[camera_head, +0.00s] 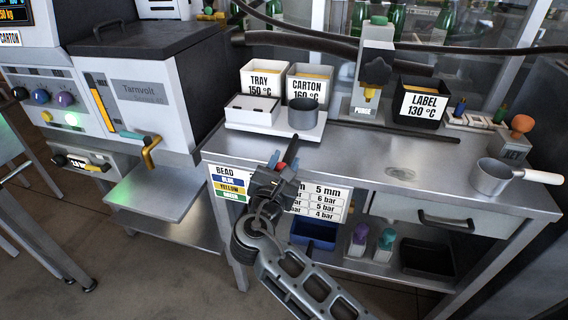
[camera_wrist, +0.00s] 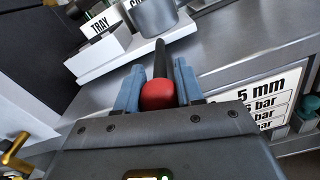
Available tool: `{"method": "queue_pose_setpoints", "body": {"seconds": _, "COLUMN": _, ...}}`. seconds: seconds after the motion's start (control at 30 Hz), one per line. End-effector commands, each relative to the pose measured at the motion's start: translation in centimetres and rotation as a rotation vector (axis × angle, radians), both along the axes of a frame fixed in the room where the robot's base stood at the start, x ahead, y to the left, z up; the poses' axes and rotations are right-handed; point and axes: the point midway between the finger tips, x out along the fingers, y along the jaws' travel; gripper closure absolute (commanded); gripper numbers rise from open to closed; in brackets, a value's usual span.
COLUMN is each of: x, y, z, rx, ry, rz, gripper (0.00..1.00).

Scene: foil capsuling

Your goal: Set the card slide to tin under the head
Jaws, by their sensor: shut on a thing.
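My gripper (camera_head: 281,168) is in front of the steel bench's front edge, above the BEAD sign. In the wrist view its blue-grey fingers (camera_wrist: 157,82) are shut on a black rod with a rounded red end (camera_wrist: 159,95). The red end faces the wrist camera, and the black part points away toward the bench. The grey dispensing head (camera_head: 377,50), with a black knob and a yellow tip, stands at the bench's back above a PURGE label. I cannot make out a card slide or a tin marking under it.
A black LABEL bin (camera_head: 420,102) is right of the head. A saucepan (camera_head: 493,177) sits at the right. The bench middle is mostly clear.

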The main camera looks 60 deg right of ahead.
Motion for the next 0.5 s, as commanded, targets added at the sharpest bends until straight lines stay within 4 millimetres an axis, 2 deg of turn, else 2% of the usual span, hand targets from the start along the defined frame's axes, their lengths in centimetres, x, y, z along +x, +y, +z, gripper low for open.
{"method": "queue_pose_setpoints", "body": {"seconds": 0.03, "x": -0.01, "y": 0.03, "z": -0.02, "rx": 0.0, "ry": 0.0, "rz": 0.0, "gripper": 0.92}}
{"method": "queue_pose_setpoints", "body": {"seconds": 0.13, "x": -0.01, "y": 0.03, "z": -0.02, "rx": 0.001, "ry": 0.0, "rz": 0.0, "gripper": 1.0}}
{"method": "queue_pose_setpoints", "body": {"seconds": 0.5, "x": -0.48, "y": -0.09, "z": 0.06, "rx": 0.001, "ry": 0.002, "rz": 0.001, "gripper": 1.0}}
